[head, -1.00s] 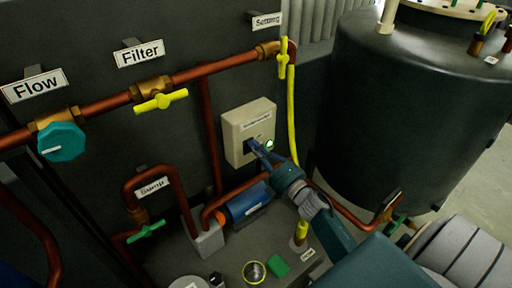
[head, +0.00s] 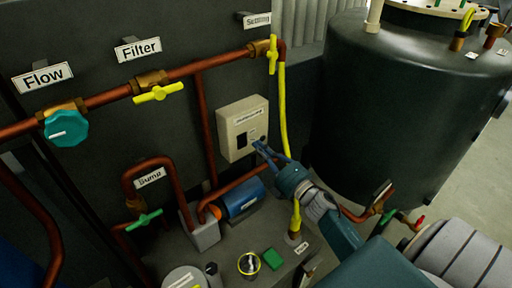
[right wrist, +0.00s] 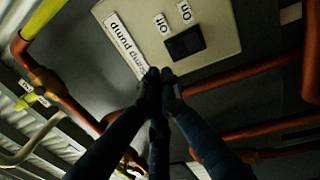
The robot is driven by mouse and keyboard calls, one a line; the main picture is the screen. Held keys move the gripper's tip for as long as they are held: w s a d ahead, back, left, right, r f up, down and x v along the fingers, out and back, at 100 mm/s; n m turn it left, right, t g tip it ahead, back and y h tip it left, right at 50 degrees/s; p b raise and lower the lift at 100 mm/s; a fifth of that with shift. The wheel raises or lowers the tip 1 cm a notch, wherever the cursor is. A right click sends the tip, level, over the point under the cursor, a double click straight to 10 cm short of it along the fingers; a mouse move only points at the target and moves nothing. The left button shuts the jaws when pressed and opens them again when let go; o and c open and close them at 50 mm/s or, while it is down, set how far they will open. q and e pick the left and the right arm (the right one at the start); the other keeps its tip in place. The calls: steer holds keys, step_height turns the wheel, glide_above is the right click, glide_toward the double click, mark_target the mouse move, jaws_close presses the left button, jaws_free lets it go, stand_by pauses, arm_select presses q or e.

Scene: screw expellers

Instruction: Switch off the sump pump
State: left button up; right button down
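The beige switch box (head: 243,118) is on the dark panel, with a dark rocker switch (head: 241,141) and a small round lamp (head: 263,138) that looks dark. The right wrist view shows the box face with its pump label (right wrist: 125,45), on and off labels, and the dark rocker (right wrist: 185,42). My right gripper (head: 259,148) is in front of the box's lower right. Its fingertips (right wrist: 160,77) are together and empty, beside the rocker; contact cannot be told. The blue pump (head: 243,200) sits below the box. My left gripper is not in view.
Copper pipes with a teal valve (head: 66,127) and yellow valves (head: 157,93) run above and left of the box. A yellow pipe (head: 283,110) stands close to its right. A large dark tank (head: 400,110) stands at right.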

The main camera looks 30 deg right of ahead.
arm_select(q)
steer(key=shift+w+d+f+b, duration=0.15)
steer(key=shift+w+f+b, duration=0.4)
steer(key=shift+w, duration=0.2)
arm_select(e)
steer(key=s, duration=0.7)
steer(key=shift+d+r, duration=0.2)
steer(key=shift+d, duration=0.25)
